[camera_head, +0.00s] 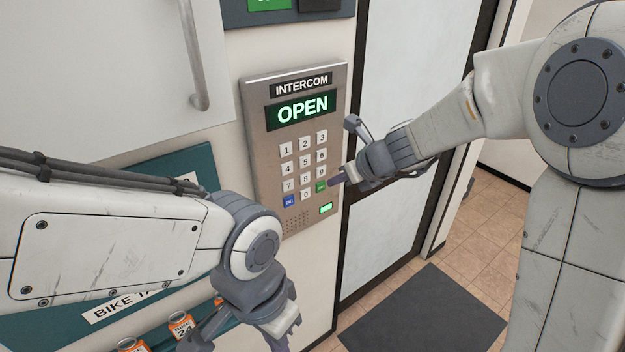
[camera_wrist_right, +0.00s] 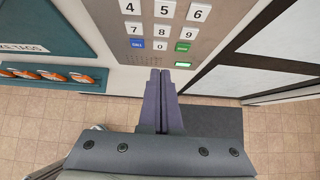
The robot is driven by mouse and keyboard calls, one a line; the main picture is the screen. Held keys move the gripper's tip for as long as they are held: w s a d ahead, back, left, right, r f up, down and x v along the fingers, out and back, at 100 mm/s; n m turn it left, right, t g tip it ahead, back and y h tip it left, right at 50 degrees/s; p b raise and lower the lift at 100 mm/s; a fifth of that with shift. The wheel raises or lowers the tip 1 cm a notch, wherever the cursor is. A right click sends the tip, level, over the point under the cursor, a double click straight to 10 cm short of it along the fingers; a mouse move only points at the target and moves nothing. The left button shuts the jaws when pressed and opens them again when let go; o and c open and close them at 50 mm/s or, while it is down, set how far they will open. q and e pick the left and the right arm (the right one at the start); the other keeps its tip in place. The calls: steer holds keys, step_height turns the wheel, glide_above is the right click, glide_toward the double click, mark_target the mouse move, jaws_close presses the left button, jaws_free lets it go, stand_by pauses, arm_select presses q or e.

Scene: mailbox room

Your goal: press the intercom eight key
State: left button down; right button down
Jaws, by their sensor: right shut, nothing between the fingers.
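The intercom panel (camera_head: 263,150) is a grey metal plate on the wall, with a lit display (camera_head: 303,108) reading "OPEN". Its white eight key (camera_head: 305,179) sits in the middle of the third row. In the right wrist view the eight key (camera_wrist_right: 161,30) lies beyond the fingertips, above the zero key. My right gripper (camera_head: 334,182) is shut and empty, its tips by the green key (camera_head: 321,187) at the keypad's right side. In its wrist view the shut fingers (camera_wrist_right: 160,73) point toward the keypad. My left gripper (camera_head: 281,344) is low in the head view, its fingertips cut off.
A small green light (camera_head: 326,209) glows under the keypad. A glass door (camera_head: 405,90) with a dark frame stands right of the panel. A teal bike tag board (camera_head: 120,305) with orange tags is at the lower left. A dark mat (camera_head: 425,310) lies on the tiled floor.

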mark_target(306, 181)
steer(key=w+a+f, duration=0.1)
steer(key=w, duration=0.1)
steer(key=w+a+f, duration=0.2)
steer(key=w+a+f+p, duration=0.1)
steer(key=w+a+f, duration=0.1)
steer(key=w, duration=0.1)
steer(key=shift+w+a, duration=0.2)
steer(key=shift+w, duration=0.05)
steer(key=shift+f, duration=0.1)
